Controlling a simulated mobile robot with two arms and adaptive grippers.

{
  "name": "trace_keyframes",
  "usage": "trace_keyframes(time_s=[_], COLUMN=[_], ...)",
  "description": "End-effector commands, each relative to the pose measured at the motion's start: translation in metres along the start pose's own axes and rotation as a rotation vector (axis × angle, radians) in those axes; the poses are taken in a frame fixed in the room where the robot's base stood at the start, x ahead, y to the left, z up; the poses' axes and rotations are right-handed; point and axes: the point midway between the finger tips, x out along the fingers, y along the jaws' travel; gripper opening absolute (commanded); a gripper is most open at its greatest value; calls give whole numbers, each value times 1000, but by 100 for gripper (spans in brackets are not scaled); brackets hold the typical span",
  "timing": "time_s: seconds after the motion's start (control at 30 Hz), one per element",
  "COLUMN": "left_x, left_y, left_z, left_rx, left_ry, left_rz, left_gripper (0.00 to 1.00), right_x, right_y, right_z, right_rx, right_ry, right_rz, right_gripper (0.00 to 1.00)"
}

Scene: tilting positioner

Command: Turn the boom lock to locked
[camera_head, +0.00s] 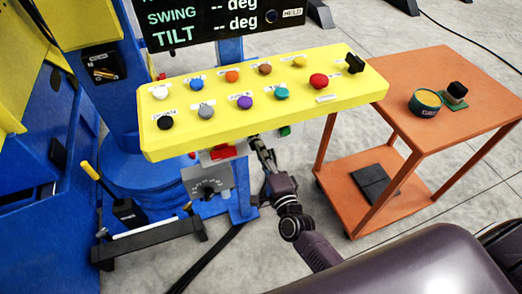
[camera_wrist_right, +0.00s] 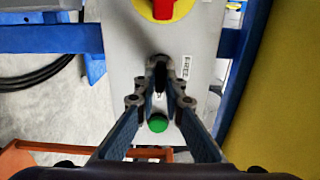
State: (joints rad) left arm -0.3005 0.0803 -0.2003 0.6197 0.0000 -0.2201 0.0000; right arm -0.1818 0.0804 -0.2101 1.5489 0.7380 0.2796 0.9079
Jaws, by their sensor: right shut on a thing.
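My right gripper (camera_head: 259,146) reaches up under the front edge of the yellow control panel. In the right wrist view, the right gripper (camera_wrist_right: 159,68) is shut on a small dark knob (camera_wrist_right: 159,80), which I take to be the boom lock. The fingers cover most of the knob, so I cannot tell its exact angle. It sits on a grey plate (camera_wrist_right: 125,50), beside a small white label (camera_wrist_right: 187,67) that seems to read FREE. My left gripper is not in view.
A green button (camera_wrist_right: 158,124) and a red switch on yellow (camera_wrist_right: 163,8) flank the knob. The yellow panel (camera_head: 330,112) with several coloured buttons hangs above my gripper. An orange cart (camera_head: 440,60) stands at right. A grey dial box (camera_head: 207,183) is left of my gripper.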

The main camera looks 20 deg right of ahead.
Motion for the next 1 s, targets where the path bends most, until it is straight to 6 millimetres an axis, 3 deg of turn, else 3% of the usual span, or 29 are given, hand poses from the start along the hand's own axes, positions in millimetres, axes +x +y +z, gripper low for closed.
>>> trace_keyframes(time_s=[0.17, 0.2, 0.33, 0.67, 0.87, 1.0], left_x=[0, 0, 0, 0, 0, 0], left_y=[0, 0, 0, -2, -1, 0], left_z=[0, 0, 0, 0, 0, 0], left_rx=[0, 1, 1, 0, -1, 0], left_ry=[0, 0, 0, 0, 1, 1], left_rz=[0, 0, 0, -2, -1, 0], left_gripper=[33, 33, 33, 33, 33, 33], right_x=[0, 0, 0, -2, -27, -57], right_y=[1, 1, 1, 0, 1, 2], right_z=[0, 0, 0, 0, 0, 0], right_rx=[3, 3, 2, 0, -1, 0], right_ry=[0, 0, 0, 0, 0, 0], right_rz=[3, 3, 2, 1, 3, 5], right_gripper=[0, 11, 26, 27, 27, 27])
